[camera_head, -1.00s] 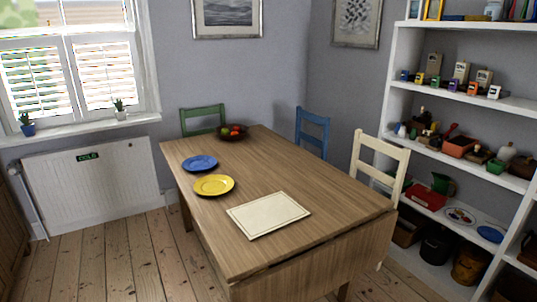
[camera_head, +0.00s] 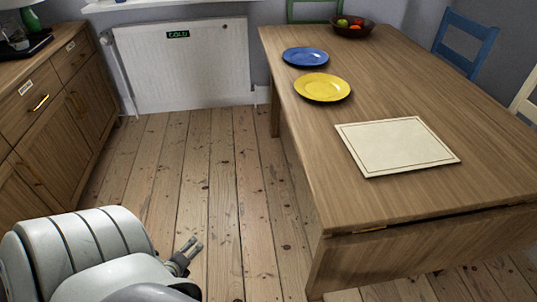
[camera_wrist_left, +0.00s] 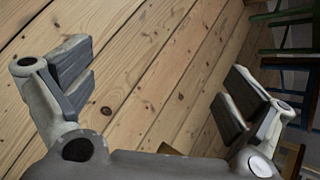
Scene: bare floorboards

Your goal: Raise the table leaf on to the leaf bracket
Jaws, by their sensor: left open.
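The wooden table (camera_head: 400,80) stands at the right in the head view. Its table leaf (camera_head: 420,255) hangs down at the near end, below a dark gap along the top's edge. A small brass-coloured piece (camera_head: 370,229) shows in that gap; I cannot tell whether it is a hinge or part of the bracket. No leaf bracket can be made out clearly. My left gripper (camera_head: 194,246) is low over the floor, left of the table and apart from the leaf. In the left wrist view, its fingers (camera_wrist_left: 160,92) are spread and empty. My right gripper is out of view.
A blue plate (camera_head: 305,56), a yellow plate (camera_head: 322,87), a cream board (camera_head: 397,146) and a fruit bowl (camera_head: 351,27) are on the table. A wooden cabinet (camera_head: 55,95) stands left, a radiator (camera_head: 182,65) behind. The floorboards (camera_head: 225,190) between are clear.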

